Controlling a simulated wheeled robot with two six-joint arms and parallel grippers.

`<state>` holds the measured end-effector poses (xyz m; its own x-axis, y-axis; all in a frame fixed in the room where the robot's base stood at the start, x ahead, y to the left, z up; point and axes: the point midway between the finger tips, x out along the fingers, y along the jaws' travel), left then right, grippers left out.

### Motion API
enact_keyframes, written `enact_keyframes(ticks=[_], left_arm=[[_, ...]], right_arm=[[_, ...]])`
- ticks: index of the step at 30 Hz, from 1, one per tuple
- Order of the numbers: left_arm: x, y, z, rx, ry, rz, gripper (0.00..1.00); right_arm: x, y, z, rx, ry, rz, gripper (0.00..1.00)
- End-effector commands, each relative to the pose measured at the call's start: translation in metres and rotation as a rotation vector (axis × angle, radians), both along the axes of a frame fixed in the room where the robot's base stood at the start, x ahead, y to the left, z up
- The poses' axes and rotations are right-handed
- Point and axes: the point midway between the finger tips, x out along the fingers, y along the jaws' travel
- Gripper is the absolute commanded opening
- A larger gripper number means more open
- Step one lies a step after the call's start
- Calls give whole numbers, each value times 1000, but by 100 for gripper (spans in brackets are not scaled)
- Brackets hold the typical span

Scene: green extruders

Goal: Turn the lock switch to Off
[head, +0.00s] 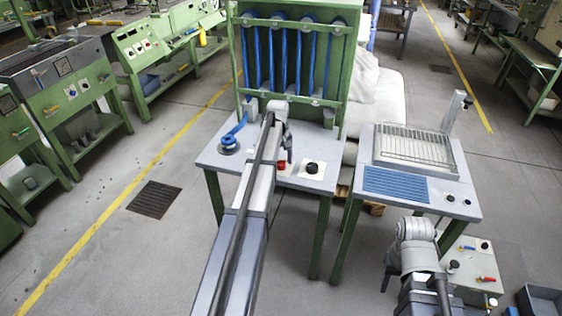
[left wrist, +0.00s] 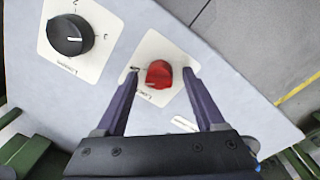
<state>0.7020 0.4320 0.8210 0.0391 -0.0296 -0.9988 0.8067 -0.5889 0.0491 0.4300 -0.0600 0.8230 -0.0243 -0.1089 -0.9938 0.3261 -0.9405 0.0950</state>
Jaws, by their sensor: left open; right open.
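The lock switch is a red knob (left wrist: 158,75) on a white plate with small lettering, set in the grey table top. In the head view the red knob (head: 281,165) shows beside my arm's end. My left gripper (left wrist: 160,74) is open, with one dark finger on each side of the knob. Gaps show between the fingers and the knob, so it is not gripped. The fingertips hide parts of the plate, and I cannot read the knob's setting. My right gripper (head: 389,279) is low at the right of the head view, away from the table and partly hidden.
A black knob (left wrist: 70,35) on its own white plate sits beside the red one; it also shows in the head view (head: 312,168). A green rack with blue tubes (head: 290,60) stands behind. A second table (head: 440,165) with a wire grid is at the right.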

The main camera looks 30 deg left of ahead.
Motion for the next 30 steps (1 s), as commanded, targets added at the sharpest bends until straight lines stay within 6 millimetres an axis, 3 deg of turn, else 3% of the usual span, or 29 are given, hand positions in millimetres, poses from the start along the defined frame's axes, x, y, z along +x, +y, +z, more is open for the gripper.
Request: enact_keyframes(ticks=[18,30], left_arm=[[-3,2,71,0,1,0,71],[-4,2,74,0,1,0,71]], right_arm=[[0,0,71,0,0,0,50],[0,0,74,0,0,0,50]])
